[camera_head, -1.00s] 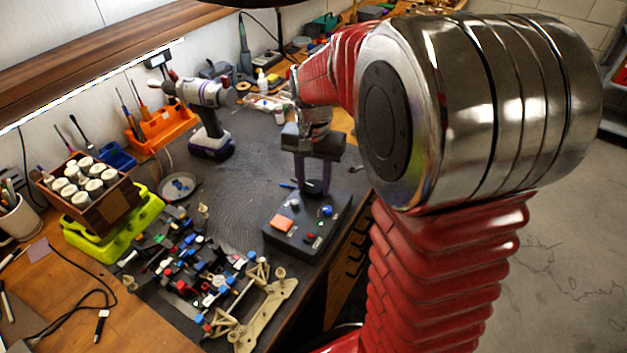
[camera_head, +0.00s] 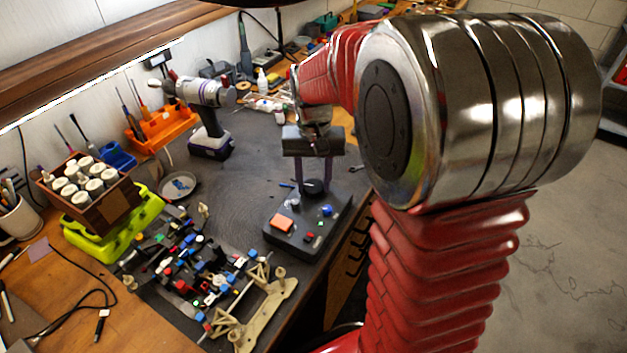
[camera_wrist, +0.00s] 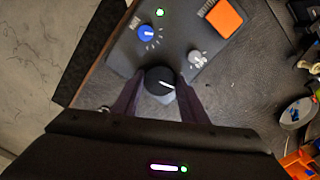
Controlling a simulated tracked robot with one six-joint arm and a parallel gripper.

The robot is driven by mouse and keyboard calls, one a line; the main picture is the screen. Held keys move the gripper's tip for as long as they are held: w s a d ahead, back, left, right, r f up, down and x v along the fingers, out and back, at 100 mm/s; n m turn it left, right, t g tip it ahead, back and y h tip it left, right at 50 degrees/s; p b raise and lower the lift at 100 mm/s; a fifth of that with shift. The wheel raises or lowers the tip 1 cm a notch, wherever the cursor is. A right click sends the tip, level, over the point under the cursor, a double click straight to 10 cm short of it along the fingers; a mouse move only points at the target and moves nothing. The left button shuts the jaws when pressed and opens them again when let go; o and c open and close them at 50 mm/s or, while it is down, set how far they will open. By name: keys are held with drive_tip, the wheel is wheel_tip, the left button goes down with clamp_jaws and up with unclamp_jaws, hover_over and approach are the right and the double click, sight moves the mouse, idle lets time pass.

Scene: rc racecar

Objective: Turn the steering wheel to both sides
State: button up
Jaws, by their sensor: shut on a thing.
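A dark control box (camera_head: 290,238) lies flat on the black mat at its front right edge. Its round black steering knob (camera_head: 313,188) stands at the far end of the box. It also shows in the wrist view (camera_wrist: 160,80), with a white pointer line on its top. My gripper (camera_head: 313,176) points straight down from above. Its two purple fingers stand on either side of the knob and are shut on it. In the wrist view, my gripper (camera_wrist: 159,93) has one finger at the left and one at the right of the knob.
The box also carries an orange block (camera_head: 282,223), a blue knob (camera_head: 326,210), a grey knob (camera_wrist: 197,59) and small buttons. A car chassis (camera_head: 205,275) with coloured parts lies left of the box. A cordless drill (camera_head: 209,115) stands at the back left.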

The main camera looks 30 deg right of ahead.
sight(313, 185)
drive_tip(key=n, duration=0.5)
drive_tip(key=shift+n, duration=0.4)
drive_tip(key=o, duration=1)
drive_tip(key=shift+o, duration=0.2)
drive_tip(key=shift+r, duration=0.15)
wheel_tip(313, 185, up, 14)
drive_tip(key=shift+f, duration=0.25)
